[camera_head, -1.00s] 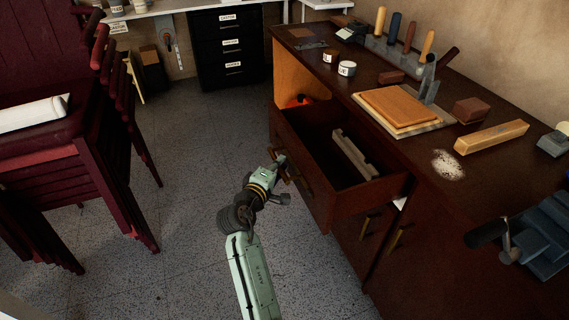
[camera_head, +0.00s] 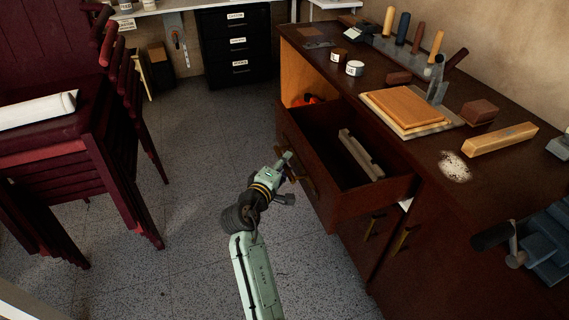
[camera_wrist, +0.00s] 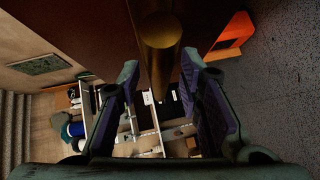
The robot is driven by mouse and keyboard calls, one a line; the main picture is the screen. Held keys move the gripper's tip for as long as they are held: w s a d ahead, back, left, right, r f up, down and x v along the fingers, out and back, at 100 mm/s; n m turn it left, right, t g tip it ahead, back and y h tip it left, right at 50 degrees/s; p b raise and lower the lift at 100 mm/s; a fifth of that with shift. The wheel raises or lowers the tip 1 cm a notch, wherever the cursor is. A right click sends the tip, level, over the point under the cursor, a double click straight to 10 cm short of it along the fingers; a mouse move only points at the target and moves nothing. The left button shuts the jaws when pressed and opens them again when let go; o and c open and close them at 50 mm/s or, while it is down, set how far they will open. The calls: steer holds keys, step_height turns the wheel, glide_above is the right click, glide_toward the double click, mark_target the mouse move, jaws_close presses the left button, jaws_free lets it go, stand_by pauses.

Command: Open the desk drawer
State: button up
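The desk drawer (camera_head: 333,208) stands pulled out of the dark brown desk (camera_head: 418,160), and its inside shows in the head view. A pale grooved block (camera_head: 360,155) lies in it. My gripper (camera_head: 286,162) is at the drawer's front, by its brass handle (camera_head: 308,184). In the wrist view, the two fingers of my gripper (camera_wrist: 160,78) stand apart. The end of a brass handle bar (camera_wrist: 160,32) shows centrally, above the gap between the tips. I see no finger pressed against it.
Stacked dark red chairs (camera_head: 110,150) stand on the left. A black drawer cabinet (camera_head: 235,45) is at the back. The desktop carries a wooden board (camera_head: 400,104), a wooden bar (camera_head: 499,139) and tools. Grey floor (camera_head: 200,170) lies clear between chairs and desk.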

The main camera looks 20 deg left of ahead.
steer(key=v, duration=1.1)
steer(key=shift+s, duration=0.2)
steer(key=shift+a+r, duration=0.1)
steer(key=shift+a, duration=0.05)
